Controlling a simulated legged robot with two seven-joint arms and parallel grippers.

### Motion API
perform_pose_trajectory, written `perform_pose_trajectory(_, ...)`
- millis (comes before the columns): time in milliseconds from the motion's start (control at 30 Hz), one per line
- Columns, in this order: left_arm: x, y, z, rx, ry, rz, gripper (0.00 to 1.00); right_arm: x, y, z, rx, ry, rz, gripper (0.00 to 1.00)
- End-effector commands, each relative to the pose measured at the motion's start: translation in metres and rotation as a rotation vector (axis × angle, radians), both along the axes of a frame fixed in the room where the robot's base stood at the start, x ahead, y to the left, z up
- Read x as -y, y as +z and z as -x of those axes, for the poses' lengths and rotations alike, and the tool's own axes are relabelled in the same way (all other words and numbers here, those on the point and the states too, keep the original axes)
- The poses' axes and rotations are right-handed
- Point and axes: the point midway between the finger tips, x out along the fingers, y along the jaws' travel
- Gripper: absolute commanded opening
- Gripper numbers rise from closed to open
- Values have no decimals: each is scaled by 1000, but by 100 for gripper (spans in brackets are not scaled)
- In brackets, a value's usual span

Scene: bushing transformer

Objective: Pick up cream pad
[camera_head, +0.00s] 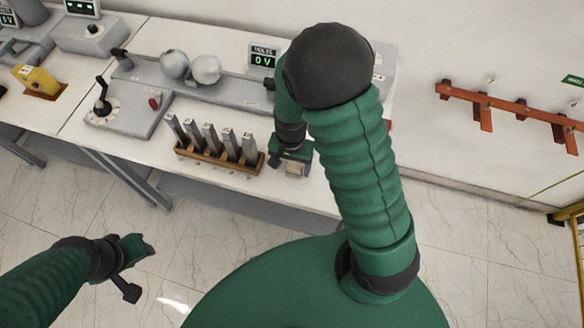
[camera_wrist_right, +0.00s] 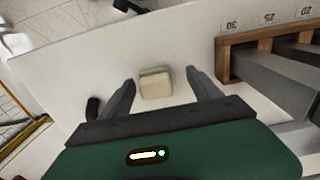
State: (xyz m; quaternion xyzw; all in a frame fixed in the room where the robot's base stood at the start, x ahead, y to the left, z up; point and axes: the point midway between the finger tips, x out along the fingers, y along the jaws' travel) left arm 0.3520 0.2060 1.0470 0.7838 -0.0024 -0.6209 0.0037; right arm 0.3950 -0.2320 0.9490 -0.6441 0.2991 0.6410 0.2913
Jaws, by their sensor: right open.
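The cream pad (camera_wrist_right: 155,83) is a small pale block on the white table top. In the right wrist view it lies between the two dark fingers of my right gripper (camera_wrist_right: 160,76), with a gap on each side. The fingers are apart and hold nothing. In the head view my right gripper (camera_head: 292,165) is low over the table, right of the wooden rack, and largely hides the pad. My left gripper (camera_head: 138,268) is at the lower left, over the floor and away from the table; its finger opening is unclear.
The wooden rack (camera_head: 215,168) with several grey upright bars stands close to the right gripper; its numbered edge (camera_wrist_right: 262,38) shows in the wrist view. Behind are a grey device with two spheres (camera_head: 190,67) and a voltage display (camera_head: 263,59). The table's front edge is near.

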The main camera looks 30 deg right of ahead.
Motion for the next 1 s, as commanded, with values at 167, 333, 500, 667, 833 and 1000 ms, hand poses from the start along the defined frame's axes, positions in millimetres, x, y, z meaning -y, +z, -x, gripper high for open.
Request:
perform_pose_trajectory(167,0,0,0,0,0,0,36,6,-9,0,0,-4,-6,73)
perform_pose_trajectory(333,0,0,0,0,-1,0,36,6,-9,0,0,-5,-6,65)
perform_pose_trajectory(500,0,0,0,0,-1,0,36,3,-8,0,0,-2,-3,43)
perform_pose_trajectory(667,0,0,0,0,-1,0,36,1,-8,0,0,-3,0,22)
perform_pose_trajectory(833,0,0,0,0,-1,0,36,3,-8,0,0,-3,-3,7)
perform_pose_trajectory(1000,0,0,0,0,0,0,36,4,-8,0,0,-3,-4,7)
